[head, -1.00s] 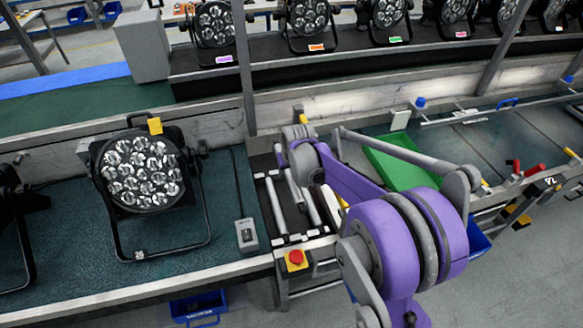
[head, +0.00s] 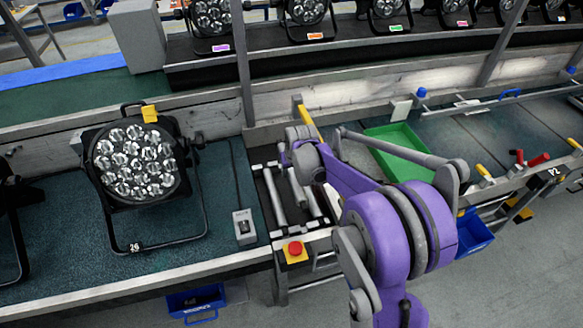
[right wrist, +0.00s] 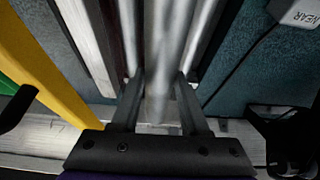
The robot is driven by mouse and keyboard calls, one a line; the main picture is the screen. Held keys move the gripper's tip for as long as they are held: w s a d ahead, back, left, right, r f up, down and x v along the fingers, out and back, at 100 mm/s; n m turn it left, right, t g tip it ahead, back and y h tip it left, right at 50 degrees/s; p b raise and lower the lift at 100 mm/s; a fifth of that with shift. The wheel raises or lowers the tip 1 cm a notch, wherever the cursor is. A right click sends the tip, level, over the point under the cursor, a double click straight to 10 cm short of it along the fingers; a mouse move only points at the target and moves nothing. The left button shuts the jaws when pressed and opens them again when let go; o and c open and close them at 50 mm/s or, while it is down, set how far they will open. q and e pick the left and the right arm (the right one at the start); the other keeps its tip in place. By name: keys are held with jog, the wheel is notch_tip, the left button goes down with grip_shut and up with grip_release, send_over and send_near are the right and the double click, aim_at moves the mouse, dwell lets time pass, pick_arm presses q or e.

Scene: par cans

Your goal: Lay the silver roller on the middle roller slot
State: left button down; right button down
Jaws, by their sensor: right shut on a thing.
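In the right wrist view a silver roller (right wrist: 158,85) lies lengthwise between the two fingers of my right gripper (right wrist: 158,105), which is shut on it. In the head view my right gripper (head: 302,145) is over the far end of the roller bay, mostly hidden by my purple arm. The held roller (head: 297,189) runs from it towards the near side, between a left roller (head: 274,198) and a right roller (head: 313,203). The middle slot is hidden beneath the held roller; I cannot tell whether they touch. My left gripper is not in view.
A stage light (head: 135,165) stands on the teal conveyor (head: 225,215) to the left. A grey control box (head: 244,226) and a red button (head: 295,248) are near the bay. A yellow bar (head: 310,121) and a green tray (head: 398,143) lie beyond and right of it.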

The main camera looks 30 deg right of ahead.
aim_at(295, 180)
jog(key=shift+f+b, duration=3.5)
jog(key=shift+f, duration=2)
jog(key=shift+c, duration=1.6)
grip_release()
jog(key=shift+s+r, duration=0.1)
jog(key=p+v, duration=0.1)
jog(key=v, duration=0.9)
jog(key=shift+s+r, duration=0.2)
jog(key=shift+r, duration=0.1)
